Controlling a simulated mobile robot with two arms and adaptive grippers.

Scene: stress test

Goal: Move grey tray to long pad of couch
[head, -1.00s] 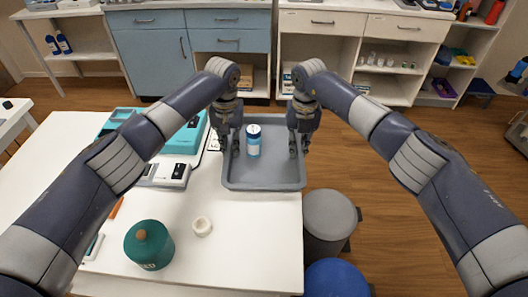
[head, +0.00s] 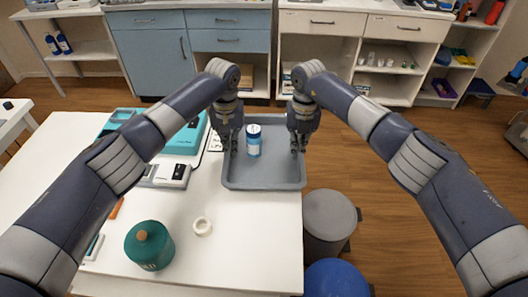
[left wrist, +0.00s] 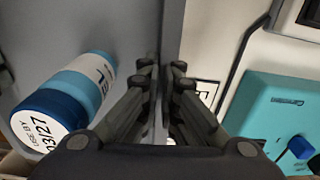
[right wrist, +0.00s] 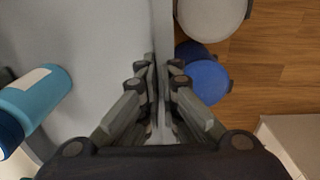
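The grey tray (head: 262,178) lies on the right part of the white table, with a blue-and-white bottle (head: 253,140) standing in it. My left gripper (head: 231,147) is at the tray's left wall; in the left wrist view its fingers (left wrist: 162,88) are closed on either side of that wall. My right gripper (head: 298,147) is at the tray's right wall; in the right wrist view its fingers (right wrist: 161,82) are closed on either side of it. No couch or long pad is in view.
Grey (head: 328,215) and blue (head: 337,279) round-topped objects stand right of the table. Cabinets (head: 150,50) line the back; wooden floor lies open at right.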

